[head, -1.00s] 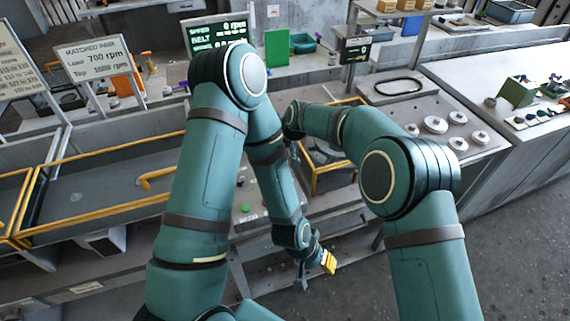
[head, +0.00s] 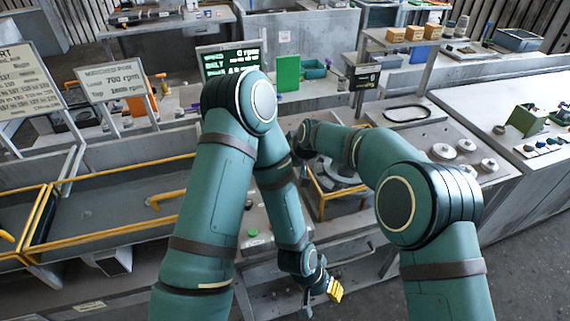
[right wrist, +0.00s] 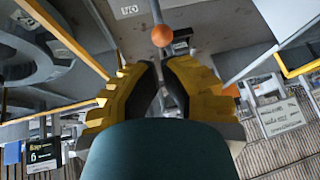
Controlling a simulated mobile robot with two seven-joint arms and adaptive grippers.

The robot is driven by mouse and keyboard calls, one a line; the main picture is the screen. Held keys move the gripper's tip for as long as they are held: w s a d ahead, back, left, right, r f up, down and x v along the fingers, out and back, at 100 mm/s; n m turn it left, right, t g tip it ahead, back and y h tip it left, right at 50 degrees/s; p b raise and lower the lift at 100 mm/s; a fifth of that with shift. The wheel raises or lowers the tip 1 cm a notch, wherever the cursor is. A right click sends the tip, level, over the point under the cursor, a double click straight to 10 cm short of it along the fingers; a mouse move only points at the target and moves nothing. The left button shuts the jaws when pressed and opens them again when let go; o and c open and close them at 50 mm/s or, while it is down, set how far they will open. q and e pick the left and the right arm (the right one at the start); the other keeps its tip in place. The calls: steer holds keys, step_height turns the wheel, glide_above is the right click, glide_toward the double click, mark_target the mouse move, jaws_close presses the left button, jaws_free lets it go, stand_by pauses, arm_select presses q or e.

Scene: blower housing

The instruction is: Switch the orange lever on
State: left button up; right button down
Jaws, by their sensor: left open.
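The orange lever shows in the right wrist view as a round orange knob (right wrist: 162,35) on a thin rod, beside an upside-down "ON" label (right wrist: 128,10). My right gripper (right wrist: 160,64) has yellow fingertips drawn together just short of the knob in that view; nothing shows held between them.
A display (head: 228,62) reads 0 rpm at the back. A yellow-edged trough (head: 110,205) lies at the left, and a yellow-framed housing (head: 338,180) stands right of my left forearm. A sign (head: 110,82) reads 700 rpm. The floor (head: 525,250) at the right is clear.

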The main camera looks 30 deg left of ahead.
steer(key=d+r, duration=0.4)
steer(key=r, duration=0.8)
steer(key=shift+s+d, duration=0.3)
steer(key=shift+s, duration=0.1)
steer(key=shift+f, duration=0.1)
